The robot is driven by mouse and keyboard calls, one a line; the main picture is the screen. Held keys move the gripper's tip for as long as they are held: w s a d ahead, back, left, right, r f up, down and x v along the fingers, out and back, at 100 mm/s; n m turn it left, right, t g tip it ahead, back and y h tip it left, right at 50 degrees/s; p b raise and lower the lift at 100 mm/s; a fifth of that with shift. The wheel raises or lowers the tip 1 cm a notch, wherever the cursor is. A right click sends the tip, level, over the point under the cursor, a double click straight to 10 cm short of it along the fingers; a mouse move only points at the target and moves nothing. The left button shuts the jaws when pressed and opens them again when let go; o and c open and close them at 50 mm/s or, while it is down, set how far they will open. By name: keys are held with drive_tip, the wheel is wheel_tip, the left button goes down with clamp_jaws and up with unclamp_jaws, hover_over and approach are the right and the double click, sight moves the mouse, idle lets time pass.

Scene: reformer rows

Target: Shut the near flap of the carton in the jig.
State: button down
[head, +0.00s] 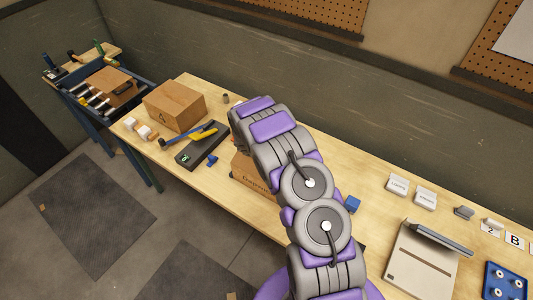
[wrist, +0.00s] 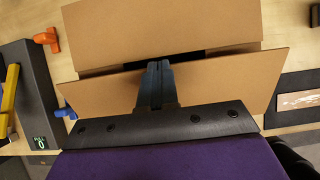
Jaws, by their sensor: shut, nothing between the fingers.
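The brown carton (head: 246,167) stands on the bench in the head view, mostly hidden behind my arm. In the wrist view its near flap (wrist: 225,80) is a tilted brown panel, with a dark gap between it and the brown panel beyond (wrist: 160,28). My gripper (wrist: 159,65) is shut and empty. Its fingertips overlap the top edge of the near flap near the middle; I cannot tell whether they touch it. Of the jig, a blue piece (wrist: 65,112) shows left of the carton, and blue pieces (head: 353,204) show beside it in the head view. My gripper is hidden in the head view.
A grey tool base with a yellow-and-blue handle (head: 203,143) stands left of the carton. A closed box (head: 174,106) is behind it. An orange piece (wrist: 47,39) lies to the left in the wrist view. A label press-like device (head: 425,262) stands to the right.

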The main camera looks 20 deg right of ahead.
drive_tip(key=shift+x, duration=1.4)
drive_tip(key=shift+w+d+f, duration=0.2)
drive_tip(key=shift+d, duration=0.15)
drive_tip(key=shift+f, duration=0.1)
drive_tip(key=v, duration=1.8)
drive_tip(key=shift+r, duration=0.45)
